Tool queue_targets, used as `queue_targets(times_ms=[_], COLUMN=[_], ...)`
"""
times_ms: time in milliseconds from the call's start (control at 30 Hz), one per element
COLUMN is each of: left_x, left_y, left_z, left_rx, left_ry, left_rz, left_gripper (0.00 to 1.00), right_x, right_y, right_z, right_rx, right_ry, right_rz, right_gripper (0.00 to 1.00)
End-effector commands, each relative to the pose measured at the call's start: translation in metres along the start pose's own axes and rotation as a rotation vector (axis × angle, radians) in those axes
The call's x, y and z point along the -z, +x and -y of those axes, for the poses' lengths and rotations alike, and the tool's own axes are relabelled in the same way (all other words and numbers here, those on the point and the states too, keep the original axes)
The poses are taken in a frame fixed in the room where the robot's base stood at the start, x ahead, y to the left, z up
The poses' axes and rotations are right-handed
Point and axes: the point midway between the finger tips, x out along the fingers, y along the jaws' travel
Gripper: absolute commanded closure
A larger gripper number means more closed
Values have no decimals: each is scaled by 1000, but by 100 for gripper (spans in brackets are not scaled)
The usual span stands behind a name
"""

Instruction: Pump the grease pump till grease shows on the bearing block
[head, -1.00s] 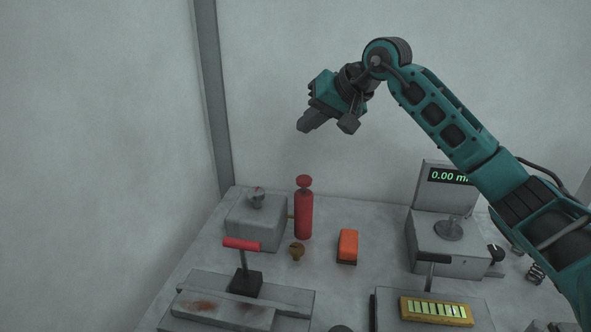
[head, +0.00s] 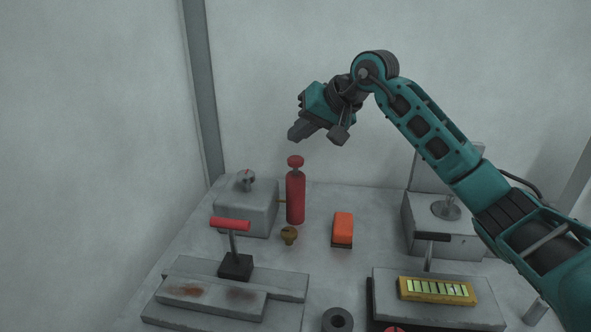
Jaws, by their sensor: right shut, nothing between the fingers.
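The grease pump is a red upright cylinder (head: 295,200) with a red knob on top (head: 296,161), standing near the back of the bench. A short brass fitting seems to join it to a grey block (head: 246,212) on its left, which I take to be the bearing block. A small round dial or fitting sits on that block, and I see no clear grease on it. My right gripper (head: 292,136) is shut and empty, in the air just above the pump knob in the picture, apart from it. My left gripper is out of view.
An orange block (head: 342,227) and a small brass piece (head: 289,235) stand near the pump. A red-handled lever (head: 230,224) stands front left. A grey device (head: 440,235), a yellow strip (head: 436,291) and a dark ring (head: 337,320) lie right and front.

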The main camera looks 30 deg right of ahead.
Motion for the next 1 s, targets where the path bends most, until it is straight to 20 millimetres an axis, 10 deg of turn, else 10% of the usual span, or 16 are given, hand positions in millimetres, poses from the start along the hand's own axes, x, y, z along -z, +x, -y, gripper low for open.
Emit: queue_targets(times_ms=[1000], left_x=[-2], left_y=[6], left_z=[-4], left_rx=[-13], left_ry=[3], left_rz=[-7], left_gripper=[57], right_x=[-9], right_y=[13], right_z=[-10], right_rx=[0], right_ry=[0], right_rz=[-1], right_gripper=[100])
